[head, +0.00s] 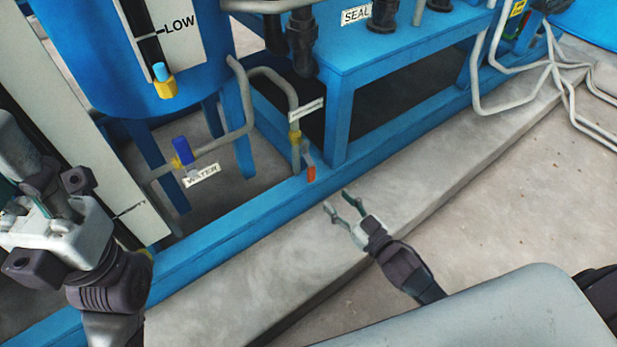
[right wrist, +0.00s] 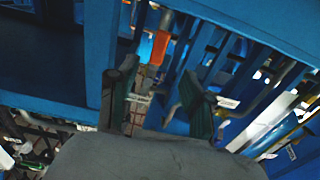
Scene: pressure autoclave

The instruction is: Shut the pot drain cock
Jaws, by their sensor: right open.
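A cock with a red-orange handle (head: 311,173) hangs on a grey pipe with a brass fitting, beside the blue frame's leg. The small label above it is too slanted to read, so I cannot confirm its name. My right gripper (head: 337,201) is open and empty, a little below and right of the handle, apart from it. In the right wrist view the orange handle (right wrist: 159,48) shows ahead, between the open fingers (right wrist: 152,92). My left gripper (head: 40,185) is at the left edge, partly cut off; its jaw state is unclear.
A blue-handled valve (head: 183,150) with a WATER label (head: 202,175) sits left on the pipework. The blue tank (head: 95,50) stands behind it. A blue base rail (head: 215,245) runs below the cock. The concrete plinth (head: 440,175) in front is clear.

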